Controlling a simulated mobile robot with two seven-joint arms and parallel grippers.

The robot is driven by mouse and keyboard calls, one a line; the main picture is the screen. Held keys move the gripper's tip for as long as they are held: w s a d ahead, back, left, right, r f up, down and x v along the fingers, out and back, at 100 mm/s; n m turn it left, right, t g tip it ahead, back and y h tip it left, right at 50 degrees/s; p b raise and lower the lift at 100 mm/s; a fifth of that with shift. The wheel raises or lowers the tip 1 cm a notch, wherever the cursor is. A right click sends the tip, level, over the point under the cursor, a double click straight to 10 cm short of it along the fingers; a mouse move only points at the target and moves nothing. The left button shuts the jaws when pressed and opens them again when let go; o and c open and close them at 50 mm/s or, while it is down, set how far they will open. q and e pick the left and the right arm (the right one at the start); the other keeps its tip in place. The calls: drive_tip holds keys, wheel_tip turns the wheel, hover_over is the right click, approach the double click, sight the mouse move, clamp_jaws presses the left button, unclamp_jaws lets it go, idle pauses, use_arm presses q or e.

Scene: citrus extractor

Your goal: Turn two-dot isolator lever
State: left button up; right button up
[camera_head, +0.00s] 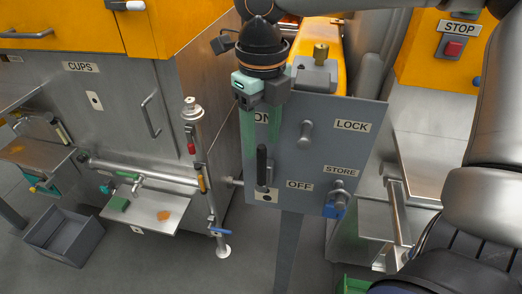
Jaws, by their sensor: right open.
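A black upright lever (262,165) is on the grey panel (310,150), between the ON and OFF labels. A small pale plate with dark marking (265,196) is below it; I cannot count its dots. My right gripper (261,132) reaches down from the top, above the lever, with its green fingers spread and nothing between them. It partly covers the ON label. The lever looks clear of the fingers, but I cannot judge the depth gap. My left gripper is not in view.
The panel also carries a grey knob (306,133) by LOCK and a blue padlock-like part (333,209) by STORE. A vertical pipe (205,175) with coloured handles stands left of it. A grey bin (63,237) is on the floor. A red STOP button (453,49) is at upper right.

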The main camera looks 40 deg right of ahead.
sight(261, 145)
drive_tip(key=shift+f, duration=2.2)
clamp_jaws()
drive_tip(key=shift+w+r, duration=0.1)
